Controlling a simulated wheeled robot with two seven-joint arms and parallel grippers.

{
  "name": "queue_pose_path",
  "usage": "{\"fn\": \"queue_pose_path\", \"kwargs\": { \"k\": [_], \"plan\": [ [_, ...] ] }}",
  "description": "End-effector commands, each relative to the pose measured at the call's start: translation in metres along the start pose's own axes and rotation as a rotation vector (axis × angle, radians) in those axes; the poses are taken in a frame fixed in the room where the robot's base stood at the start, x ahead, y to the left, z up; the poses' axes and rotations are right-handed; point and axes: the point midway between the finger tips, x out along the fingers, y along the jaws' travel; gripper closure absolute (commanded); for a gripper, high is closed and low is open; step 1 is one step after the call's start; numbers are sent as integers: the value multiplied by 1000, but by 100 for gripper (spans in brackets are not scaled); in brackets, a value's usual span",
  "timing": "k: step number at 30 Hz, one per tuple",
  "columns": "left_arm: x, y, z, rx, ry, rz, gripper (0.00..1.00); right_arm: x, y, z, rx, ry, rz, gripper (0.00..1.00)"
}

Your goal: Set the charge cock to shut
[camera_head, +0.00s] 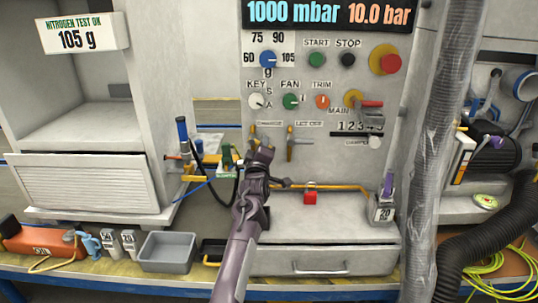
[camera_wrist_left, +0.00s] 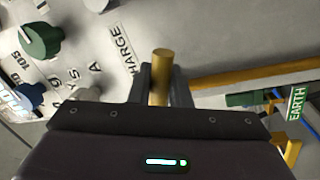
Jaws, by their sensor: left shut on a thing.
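The CHARGE label (camera_head: 270,123) is on the grey control panel, low and left of centre. My left gripper (camera_head: 262,156) is directly below it in the head view and covers most of the charge cock. In the left wrist view the gripper fingers (camera_wrist_left: 161,88) are shut on the brass handle of the charge cock (camera_wrist_left: 161,62), which sticks out between them. The CHARGE label (camera_wrist_left: 122,48) shows beside it there. The handle's exact angle is hard to tell. My right gripper is in neither view.
The LET OFF cock (camera_head: 291,143) with its brass lever is close to the right of my gripper. Above are the KEY knob (camera_head: 257,101) and FAN knob (camera_head: 290,102). A red padlock (camera_head: 310,196) and brass pipe (camera_head: 335,187) are lower right. A green EARTH clamp (camera_head: 226,161) is left.

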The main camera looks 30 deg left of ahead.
Motion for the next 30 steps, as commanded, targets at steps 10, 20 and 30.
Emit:
{"fn": "queue_pose_path", "kwargs": {
  "k": [10, 20, 30],
  "plan": [
    [6, 6, -8, -275, 53, 1, 100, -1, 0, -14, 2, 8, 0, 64],
    [8, 11, -11, -412, 80, 1, 100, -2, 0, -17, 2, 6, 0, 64],
    [8, 12, -12, -442, 87, 1, 100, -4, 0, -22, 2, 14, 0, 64]
  ]
}}
